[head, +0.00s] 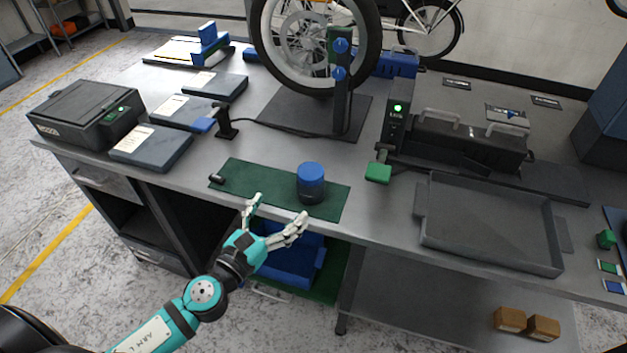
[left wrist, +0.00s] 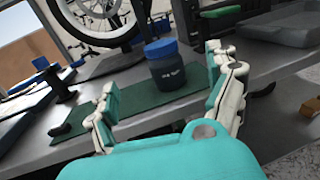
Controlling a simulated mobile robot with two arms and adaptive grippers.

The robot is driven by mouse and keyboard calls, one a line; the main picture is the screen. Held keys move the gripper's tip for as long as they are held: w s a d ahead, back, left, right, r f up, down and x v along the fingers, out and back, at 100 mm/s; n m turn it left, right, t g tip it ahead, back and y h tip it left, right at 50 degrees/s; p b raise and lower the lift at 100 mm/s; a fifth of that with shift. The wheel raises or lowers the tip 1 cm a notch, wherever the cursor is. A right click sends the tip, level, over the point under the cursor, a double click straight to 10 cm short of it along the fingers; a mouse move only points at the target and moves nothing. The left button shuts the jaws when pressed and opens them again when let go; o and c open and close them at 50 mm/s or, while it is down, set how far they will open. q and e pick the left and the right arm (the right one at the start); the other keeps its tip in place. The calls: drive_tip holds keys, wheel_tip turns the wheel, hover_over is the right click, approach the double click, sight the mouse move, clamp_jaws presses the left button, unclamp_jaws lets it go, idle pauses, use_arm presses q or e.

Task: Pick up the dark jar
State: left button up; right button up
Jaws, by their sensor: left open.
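The dark jar (head: 311,188) with a blue lid stands upright on a green mat (head: 268,188) near the front edge of the bench. My right gripper is in neither view.
A small black object (head: 217,179) lies on the mat's left end. A bike wheel (head: 316,40) stands at the back. A blue bin (head: 290,262) is below the bench.

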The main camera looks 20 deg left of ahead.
sight(303, 182)
use_arm(q)
drive_tip(key=p+x, duration=0.1)
drive_tip(key=x, duration=0.6)
drive_tip(key=shift+r+p, duration=0.1)
drive_tip(key=shift+p, duration=0.2)
drive_tip(key=shift+x, duration=0.9)
drive_tip(key=x, duration=0.4)
drive_tip(key=shift+w+d+f+p, duration=0.15)
drive_tip(key=shift+w+f+p, duration=0.15)
drive_tip(key=shift+s, duration=0.1)
drive_tip(key=shift+c, duration=1)
drive_tip(key=c, duration=1.1)
drive_tip(key=shift+c, duration=0.7)
drive_tip(key=shift+r, duration=0.1)
